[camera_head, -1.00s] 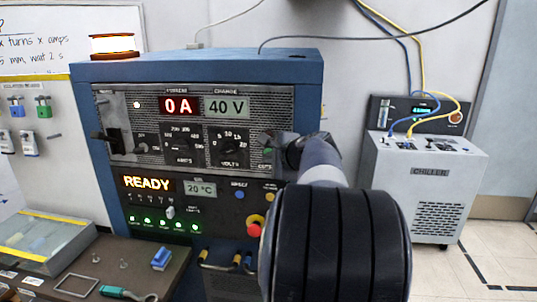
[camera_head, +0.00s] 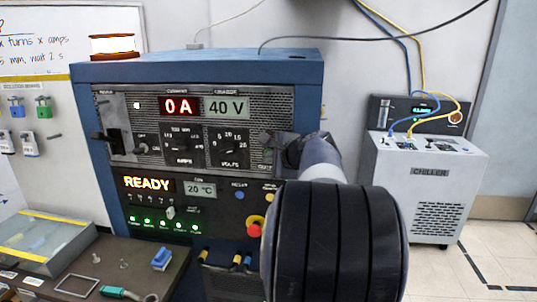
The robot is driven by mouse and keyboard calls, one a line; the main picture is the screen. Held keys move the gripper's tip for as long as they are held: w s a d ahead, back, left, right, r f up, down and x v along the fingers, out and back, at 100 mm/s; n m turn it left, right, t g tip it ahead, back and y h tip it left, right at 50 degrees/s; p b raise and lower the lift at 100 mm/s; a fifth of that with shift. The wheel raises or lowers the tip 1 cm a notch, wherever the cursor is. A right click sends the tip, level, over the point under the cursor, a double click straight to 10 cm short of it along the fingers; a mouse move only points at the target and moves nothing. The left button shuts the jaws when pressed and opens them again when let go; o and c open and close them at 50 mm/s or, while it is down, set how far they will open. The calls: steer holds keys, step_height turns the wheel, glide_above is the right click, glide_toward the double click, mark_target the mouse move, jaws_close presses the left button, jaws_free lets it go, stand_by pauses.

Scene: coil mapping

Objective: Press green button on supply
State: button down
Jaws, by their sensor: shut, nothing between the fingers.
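The supply (camera_head: 200,72) is a blue cabinet with a grey mesh front panel. Its displays read "0 A" (camera_head: 180,106) and "40 V" (camera_head: 227,107), and a lit "READY" sign (camera_head: 147,184) shows lower down. My gripper (camera_head: 273,146) is shut and empty at the right edge of the upper panel, with its tip close to the panel face. I cannot tell whether it touches. A small reddish spot shows just above the tip. The green button is not clearly visible; the gripper seems to cover that spot. My arm hides the lower right of the cabinet.
A red emergency knob (camera_head: 254,230) on a yellow base sits below my gripper. Blue and yellow plugs (camera_head: 220,262) are at the cabinet's bottom. A workbench (camera_head: 140,265) with small tools is lower left. A white chiller (camera_head: 425,190) stands right, with clear floor beside it.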

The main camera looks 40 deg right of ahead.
steer(key=shift+w+d, duration=0.3)
steer(key=shift+d, duration=0.05)
stand_by(0.7)
stand_by(0.4)
steer(key=shift+s+a, duration=0.55)
steer(key=shift+a, duration=0.1)
steer(key=shift+s+a+b, duration=0.7)
steer(key=shift+s+a, duration=0.9)
steer(key=shift+a, duration=0.3)
steer(key=shift+s+a, duration=1.25)
steer(key=shift+a, duration=0.2)
